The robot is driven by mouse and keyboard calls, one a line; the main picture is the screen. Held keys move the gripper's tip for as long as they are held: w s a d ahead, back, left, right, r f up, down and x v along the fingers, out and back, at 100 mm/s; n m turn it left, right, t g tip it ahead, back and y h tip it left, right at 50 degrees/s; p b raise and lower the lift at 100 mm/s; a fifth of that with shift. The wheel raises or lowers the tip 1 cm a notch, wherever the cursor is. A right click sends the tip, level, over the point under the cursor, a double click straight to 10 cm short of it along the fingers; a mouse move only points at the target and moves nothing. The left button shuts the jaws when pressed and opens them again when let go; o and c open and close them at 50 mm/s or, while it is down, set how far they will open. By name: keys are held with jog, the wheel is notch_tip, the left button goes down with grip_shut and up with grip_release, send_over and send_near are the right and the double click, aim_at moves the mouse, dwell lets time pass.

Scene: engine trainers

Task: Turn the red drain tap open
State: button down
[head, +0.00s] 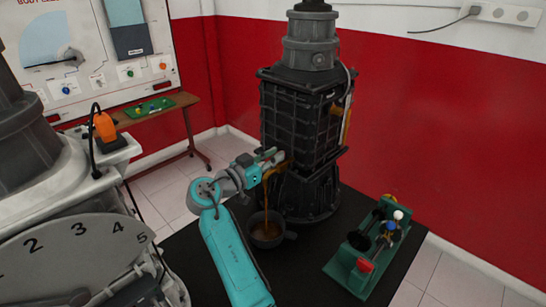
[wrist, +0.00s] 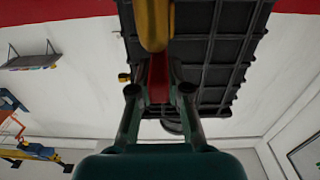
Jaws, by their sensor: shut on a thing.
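My gripper (head: 268,158) reaches to the front of the dark ribbed engine block (head: 302,125). In the wrist view, the two fingers of my gripper (wrist: 158,92) are shut on the red drain tap (wrist: 158,77), one finger on each side of it. In the head view the tap is hidden behind my gripper. A brown stream (head: 266,195) runs down from beside my gripper into a dark cup (head: 265,240) on the black mat. Brown liquid shows inside the cup. In the wrist view, a yellow-brown shape (wrist: 153,22) lies just beyond the tap.
The black mat (head: 300,275) carries the engine stand and a green model (head: 355,265) with a red part at right. A large numbered dial (head: 75,255) and grey machine fill the left. A brown bench (head: 165,108) with a green tray stands behind, before the red wall.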

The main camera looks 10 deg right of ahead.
jog(key=shift+f, duration=0.1)
jog(key=c, duration=1.1)
grip_release()
jog(key=shift+v, duration=3.75)
